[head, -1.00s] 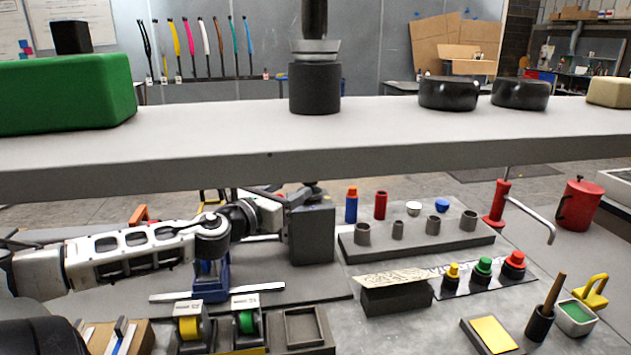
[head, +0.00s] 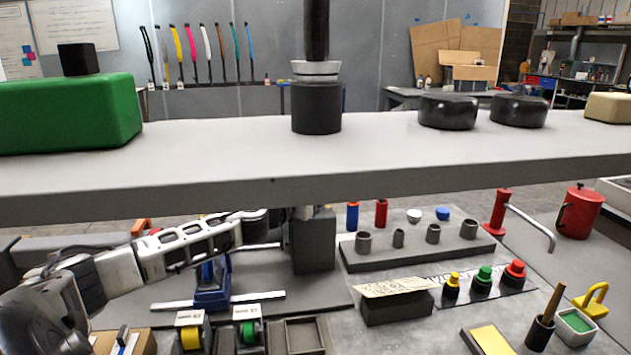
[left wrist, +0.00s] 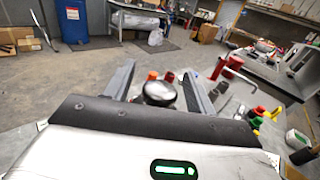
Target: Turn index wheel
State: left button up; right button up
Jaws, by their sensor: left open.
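A round black disc with a pale rim, apparently the index wheel (left wrist: 160,92), lies between the fingers of my left gripper (left wrist: 158,74) in the left wrist view. The fingers are open, one on each side of it; I cannot tell if they touch it. In the head view the dark block (head: 313,245) stands under the shelf, with the shelf hiding its top. My left arm reaches toward that top from the left, and its hand is hidden behind the shelf. My right gripper is not in view.
A grey shelf (head: 400,170) crosses the head view above the bench. A blue vise (head: 212,285) stands left of the block, and a rack with several holders (head: 420,250) stands right of it. Black, green and other objects sit on the shelf.

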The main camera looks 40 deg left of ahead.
pick_arm(q)
jog(key=shift+w, duration=0.5)
jog(key=c, duration=1)
jog(key=shift+n+y, duration=0.3)
jog(key=shift+y, duration=0.2)
